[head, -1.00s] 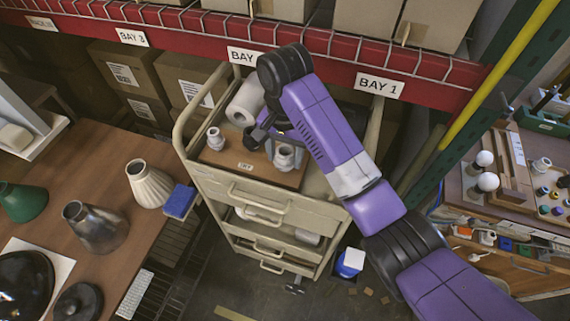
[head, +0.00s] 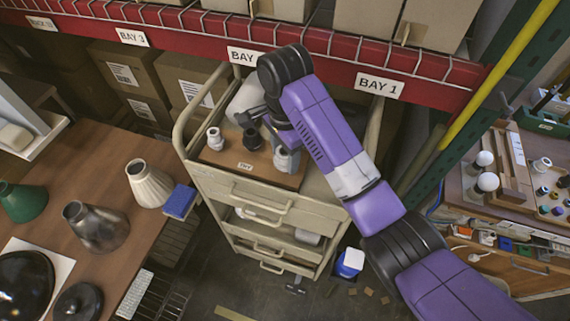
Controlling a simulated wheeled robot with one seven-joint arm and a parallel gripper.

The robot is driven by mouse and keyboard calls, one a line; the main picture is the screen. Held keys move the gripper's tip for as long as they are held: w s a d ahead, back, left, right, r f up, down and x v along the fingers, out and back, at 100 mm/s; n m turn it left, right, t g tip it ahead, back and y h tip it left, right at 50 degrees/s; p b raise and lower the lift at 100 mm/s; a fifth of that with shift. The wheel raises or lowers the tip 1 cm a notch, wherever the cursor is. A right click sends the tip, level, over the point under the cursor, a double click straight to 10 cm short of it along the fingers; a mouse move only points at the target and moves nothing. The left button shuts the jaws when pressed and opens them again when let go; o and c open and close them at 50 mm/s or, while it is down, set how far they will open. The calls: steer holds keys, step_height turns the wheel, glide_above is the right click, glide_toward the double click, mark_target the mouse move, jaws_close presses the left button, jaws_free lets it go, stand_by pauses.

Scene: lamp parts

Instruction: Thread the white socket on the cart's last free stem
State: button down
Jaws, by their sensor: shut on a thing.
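The cart (head: 255,188) carries a wooden board (head: 222,160) with a small label reading TRY on its top. A white socket (head: 215,139) stands at the board's left and a black socket (head: 250,139) stands near its middle. My gripper (head: 283,148) points down over the board's right part, shut on a second white socket (head: 285,161). That socket is low at the board, seemingly upright. The stem under it is hidden, and I cannot tell how far the socket is on it. My arm hides much of the jaws.
A white roll (head: 246,97) lies behind the board. The red shelf beam (head: 310,68) runs close behind the cart. A table with lamp shades (head: 150,184) is at left, and a bench with white bulbs (head: 487,181) at right.

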steer(key=m, duration=0.4)
steer(key=c, duration=0.5)
jaws_free()
steer(key=shift+m, duration=0.4)
steer(key=shift+r, duration=0.1)
steer(key=shift+w+r, duration=0.2)
steer(key=shift+r, duration=0.65)
steer(key=shift+s+r, duration=0.2)
steer(key=shift+r, duration=2.7)
